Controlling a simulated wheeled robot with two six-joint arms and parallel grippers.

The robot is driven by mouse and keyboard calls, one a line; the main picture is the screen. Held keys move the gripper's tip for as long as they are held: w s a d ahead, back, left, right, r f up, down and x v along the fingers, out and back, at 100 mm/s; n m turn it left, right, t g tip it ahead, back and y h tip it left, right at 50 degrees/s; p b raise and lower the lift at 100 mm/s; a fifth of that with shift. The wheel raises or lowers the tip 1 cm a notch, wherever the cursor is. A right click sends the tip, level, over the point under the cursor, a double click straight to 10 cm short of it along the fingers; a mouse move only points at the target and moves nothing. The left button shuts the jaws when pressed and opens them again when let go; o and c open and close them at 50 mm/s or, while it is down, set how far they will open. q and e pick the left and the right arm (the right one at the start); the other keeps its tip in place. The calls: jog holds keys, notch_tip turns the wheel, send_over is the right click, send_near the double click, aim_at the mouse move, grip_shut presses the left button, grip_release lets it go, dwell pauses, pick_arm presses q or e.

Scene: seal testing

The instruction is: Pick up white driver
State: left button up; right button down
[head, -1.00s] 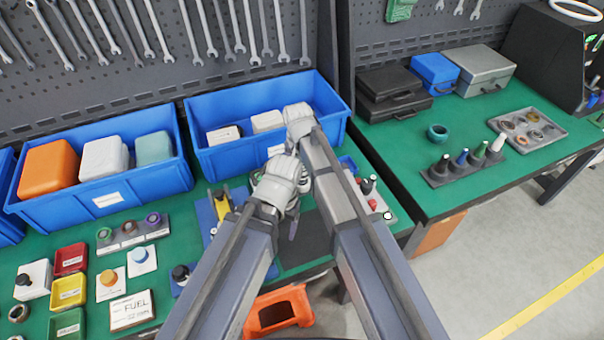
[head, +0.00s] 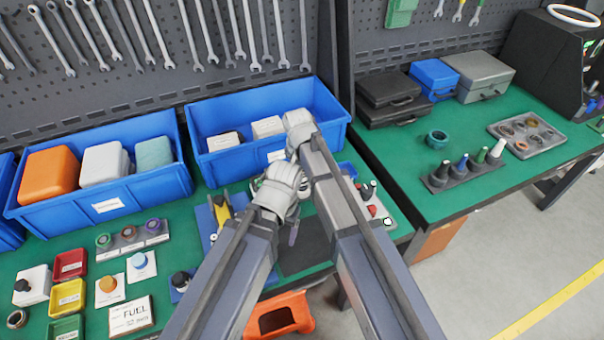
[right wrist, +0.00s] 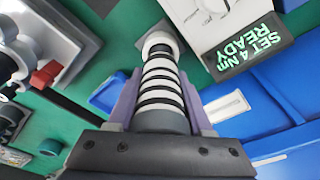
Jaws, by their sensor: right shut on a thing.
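In the right wrist view, my right gripper (right wrist: 160,95) is shut on a white-and-black ringed cylinder (right wrist: 158,75), which looks like the white driver's handle. One purple finger lies along each side of it. In the head view, the right gripper and the cylinder are hidden behind my wrists. My left gripper (head: 292,234) is low in front of the right blue bin, over the green bench; only a purple fingertip shows, so its opening cannot be told.
A display reading "SET 4 NM READY" (right wrist: 245,45) is close beside the held cylinder. The right blue bin (head: 235,165) stands behind my wrists. A yellow-handled tool (head: 221,208) lies left of them. A rack (head: 470,172) of several coloured-tipped items stands on the right bench.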

pick_arm(q)
jog(key=shift+r, duration=0.1)
pick_arm(e)
jog(key=shift+r, duration=0.1)
notch_tip(320, 180, up, 10)
jog(key=p, duration=1)
pick_arm(q)
notch_tip(320, 180, up, 10)
pick_arm(e)
jog(key=shift+a, duration=0.1)
